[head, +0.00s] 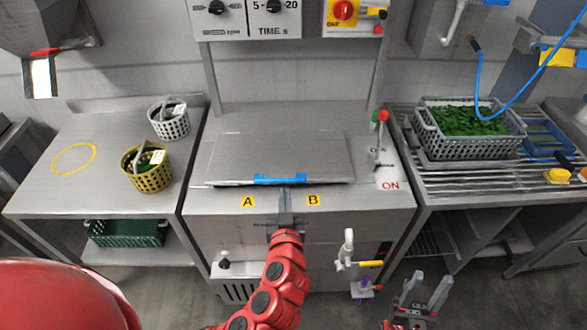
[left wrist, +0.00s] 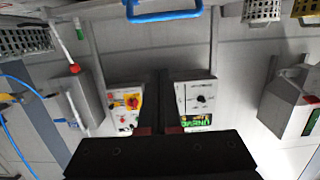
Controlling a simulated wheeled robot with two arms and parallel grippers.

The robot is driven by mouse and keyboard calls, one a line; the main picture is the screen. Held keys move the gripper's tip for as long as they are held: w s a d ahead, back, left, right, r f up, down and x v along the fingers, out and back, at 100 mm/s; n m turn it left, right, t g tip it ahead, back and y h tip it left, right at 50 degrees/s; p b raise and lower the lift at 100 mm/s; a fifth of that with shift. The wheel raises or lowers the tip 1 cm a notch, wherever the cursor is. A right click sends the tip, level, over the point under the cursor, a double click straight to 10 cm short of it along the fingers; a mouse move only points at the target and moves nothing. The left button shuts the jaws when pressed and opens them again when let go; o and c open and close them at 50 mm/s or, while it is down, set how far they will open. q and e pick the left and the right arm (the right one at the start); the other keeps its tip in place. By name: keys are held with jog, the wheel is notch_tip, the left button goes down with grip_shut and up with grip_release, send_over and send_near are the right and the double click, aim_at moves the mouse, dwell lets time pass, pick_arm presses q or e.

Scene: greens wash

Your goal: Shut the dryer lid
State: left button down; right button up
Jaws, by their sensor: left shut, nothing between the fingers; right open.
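The dryer (head: 240,222) stands in the middle of the head view, with labels A and B on its front. Its grey lid (head: 280,153) lies flat or nearly flat on top. A dark line shows under the lid's front edge, and I cannot tell whether it is fully down. The blue handle (head: 265,180) is on the lid's front edge; it also shows in the left wrist view (left wrist: 165,15). My left gripper (head: 285,194) is shut and empty just in front of the handle; contact is unclear. My right gripper (head: 430,279) is open and empty at lower right.
A left table (head: 50,185) holds a white basket (head: 170,125) and a yellow basket (head: 150,178). A lever with a red knob (head: 383,115) stands right of the lid. A grey crate of greens (head: 465,145) sits on the right rack. A white tap (head: 347,245) juts out below.

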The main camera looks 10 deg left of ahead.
pick_arm(q)
jog(key=w+a+f+b, duration=0.1)
jog(key=w+b, duration=0.1)
jog(key=p, duration=0.4)
send_over(284, 181)
jog(key=s, duration=0.3)
jog(key=shift+w+d+f, duration=0.1)
jog(key=shift+w+f, duration=0.1)
jog(key=shift+f, duration=0.6)
jog(key=shift+w+d+f, duration=0.1)
jog(key=shift+w+f, duration=0.05)
jog(key=shift+f, duration=0.65)
jog(key=shift+w+d+f, duration=0.1)
jog(key=shift+w+f, duration=0.1)
jog(key=shift+f, duration=0.6)
jog(key=shift+t, duration=0.7)
jog(key=f+b, duration=0.1)
jog(key=b, duration=0.2)
jog(key=f+b, duration=0.2)
jog(key=b, duration=0.2)
jog(key=f+b, duration=0.1)
jog(key=b, duration=0.2)
jog(key=shift+s+d+f+b, duration=0.1)
jog(key=shift+s+f+b, duration=0.2)
jog(key=shift+s, duration=0.1)
jog(key=shift+r, duration=0.1)
jog(key=shift+s+r, duration=0.1)
jog(key=shift+r, duration=0.05)
